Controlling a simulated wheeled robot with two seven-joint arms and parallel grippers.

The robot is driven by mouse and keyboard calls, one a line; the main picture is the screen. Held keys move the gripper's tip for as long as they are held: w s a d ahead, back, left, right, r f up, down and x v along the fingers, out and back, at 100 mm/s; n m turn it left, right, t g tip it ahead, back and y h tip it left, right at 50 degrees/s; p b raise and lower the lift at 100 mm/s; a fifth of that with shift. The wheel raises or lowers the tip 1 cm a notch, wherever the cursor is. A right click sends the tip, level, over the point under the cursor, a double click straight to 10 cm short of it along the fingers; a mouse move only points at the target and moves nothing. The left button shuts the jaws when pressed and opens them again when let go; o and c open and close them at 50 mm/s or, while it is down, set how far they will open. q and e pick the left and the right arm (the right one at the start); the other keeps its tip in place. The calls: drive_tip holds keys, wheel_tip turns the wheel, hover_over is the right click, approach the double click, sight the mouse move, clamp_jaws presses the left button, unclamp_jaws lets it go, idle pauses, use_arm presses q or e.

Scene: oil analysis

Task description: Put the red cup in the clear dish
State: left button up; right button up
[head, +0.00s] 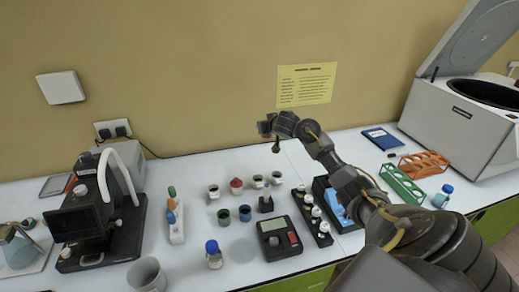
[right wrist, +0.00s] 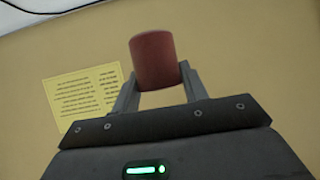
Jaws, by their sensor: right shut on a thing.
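The red cup (right wrist: 154,58) is held between the two fingers of my right gripper (right wrist: 156,88), shown against the wall in the right wrist view. In the head view my right gripper (head: 268,127) is raised high above the back of the table, below the yellow notice. Only a small dark reddish part of the cup shows there. A faint round shape (head: 242,250) on the table, left of the black meter, looks like the clear dish; its edges are hard to make out. My left gripper is not in view.
Small cups, one with a red top (head: 236,185), stand mid-table with a green cup (head: 223,217) and a blue cup (head: 245,213). A blue-capped bottle (head: 213,254), black meter (head: 279,238) and vial rack (head: 313,217) stand nearer. A microscope (head: 95,215) is left, a centrifuge (head: 460,125) right.

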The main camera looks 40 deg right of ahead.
drive_tip(key=s+d+f+m+g+h, duration=0.35)
drive_tip(key=s+f, duration=0.25)
drive_tip(key=s, duration=0.2)
drive_tip(key=s+a+r+n+t+y+b, duration=0.1)
drive_tip(key=a+r+n+y+b, duration=0.1)
drive_tip(key=a, duration=1.1)
drive_tip(key=s+a+r+n+t+y+b, duration=0.2)
drive_tip(key=a+r+n+y+b, duration=0.1)
drive_tip(key=a, duration=1.1)
drive_tip(key=s+a+r+n+t+y+b, duration=0.1)
drive_tip(key=a+r+n+y+b, duration=0.2)
drive_tip(key=a, duration=1)
drive_tip(key=shift+s+a+r, duration=0.15)
drive_tip(key=shift+s+r, duration=0.1)
drive_tip(key=shift+r, duration=0.35)
